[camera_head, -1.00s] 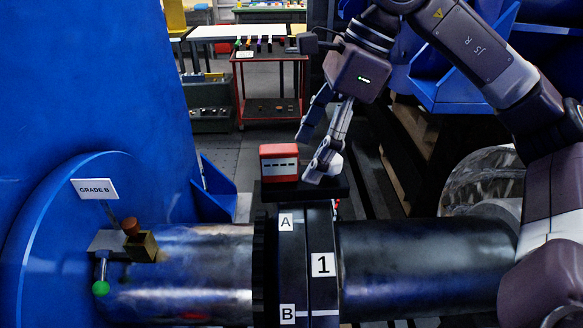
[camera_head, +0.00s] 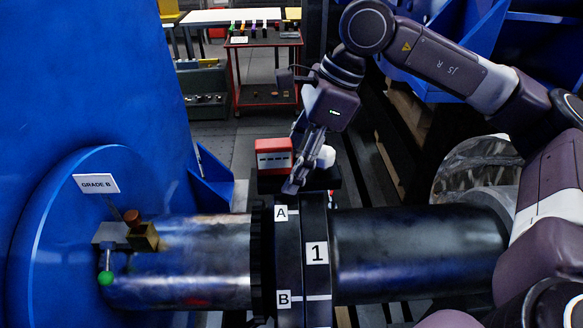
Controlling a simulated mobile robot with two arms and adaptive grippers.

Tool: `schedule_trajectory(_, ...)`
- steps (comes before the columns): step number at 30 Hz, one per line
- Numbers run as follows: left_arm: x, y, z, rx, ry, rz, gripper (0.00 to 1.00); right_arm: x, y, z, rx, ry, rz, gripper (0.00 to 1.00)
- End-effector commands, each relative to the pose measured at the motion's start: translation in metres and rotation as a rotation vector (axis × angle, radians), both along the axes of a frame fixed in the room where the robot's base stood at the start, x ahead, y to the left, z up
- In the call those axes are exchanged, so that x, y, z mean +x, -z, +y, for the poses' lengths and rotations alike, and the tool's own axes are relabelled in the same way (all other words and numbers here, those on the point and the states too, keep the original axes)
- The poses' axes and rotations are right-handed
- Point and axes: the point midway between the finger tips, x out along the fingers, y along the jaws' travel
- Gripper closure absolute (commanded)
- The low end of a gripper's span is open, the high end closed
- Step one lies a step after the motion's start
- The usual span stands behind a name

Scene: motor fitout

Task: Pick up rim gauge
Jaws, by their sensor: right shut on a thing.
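My right gripper (camera_head: 292,186) reaches down from the upper right. Its fingers are close together over the black shelf (camera_head: 331,185) above the flange collar. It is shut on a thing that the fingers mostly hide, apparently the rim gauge. A pale rounded thing (camera_head: 326,157) shows just right of the fingers; I cannot tell whether it is part of what is held. A red box (camera_head: 273,157) with a dark marked strip stands on the shelf, just left of the fingers. My left gripper is not in view.
The collar (camera_head: 317,280) with labels A, B and 1 surrounds the horizontal shaft (camera_head: 420,250). At left, a blue disc (camera_head: 55,235) has a GRADE B sign (camera_head: 96,183). A brass block (camera_head: 146,237) and a green ball (camera_head: 105,278) are by the shaft. A red cart (camera_head: 264,96) stands behind.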

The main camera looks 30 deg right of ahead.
Motion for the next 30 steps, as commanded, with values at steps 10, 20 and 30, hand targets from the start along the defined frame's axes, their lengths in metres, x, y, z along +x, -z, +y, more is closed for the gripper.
schedule_trajectory(10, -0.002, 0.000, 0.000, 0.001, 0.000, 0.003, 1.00, 0.000, 0.000, 0.000, 0.000, 0.000, -0.001, 1.00)
schedule_trajectory(20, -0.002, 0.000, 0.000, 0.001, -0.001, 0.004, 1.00, 0.001, -0.003, 0.001, 0.003, 0.001, -0.007, 1.00)
schedule_trajectory(30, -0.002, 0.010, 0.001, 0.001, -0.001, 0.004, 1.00, 0.002, -0.030, 0.001, 0.005, -0.001, -0.010, 1.00)
